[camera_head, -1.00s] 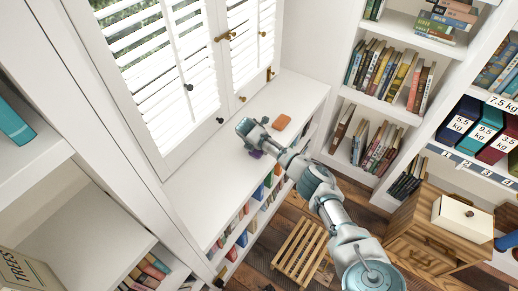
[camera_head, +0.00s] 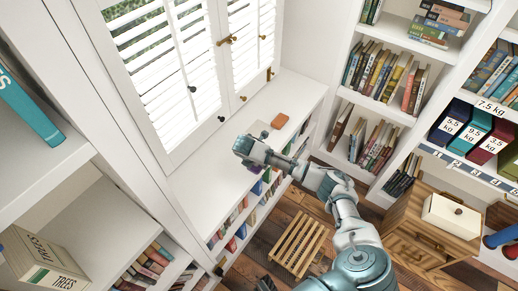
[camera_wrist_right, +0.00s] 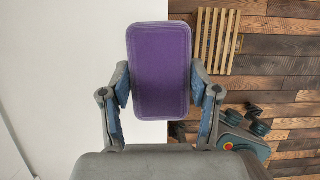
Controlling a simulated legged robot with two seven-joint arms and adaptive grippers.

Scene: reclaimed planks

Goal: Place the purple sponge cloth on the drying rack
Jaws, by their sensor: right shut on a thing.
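The purple sponge cloth (camera_wrist_right: 160,70) is a rounded rectangle held upright in the right wrist view, between both fingers of my right gripper (camera_wrist_right: 160,88). The gripper is shut on its sides. In the head view my right gripper (camera_head: 248,152) is over the white shelf top under the window, and the cloth is mostly hidden there. A slatted wooden rack (camera_head: 298,245), which looks like the drying rack, lies low on the floor; it also shows in the right wrist view (camera_wrist_right: 215,40), apart from the cloth.
Bookshelves stand left and right. A wooden cabinet with a white box (camera_head: 452,215) stands at the right. Plank floor surrounds the rack.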

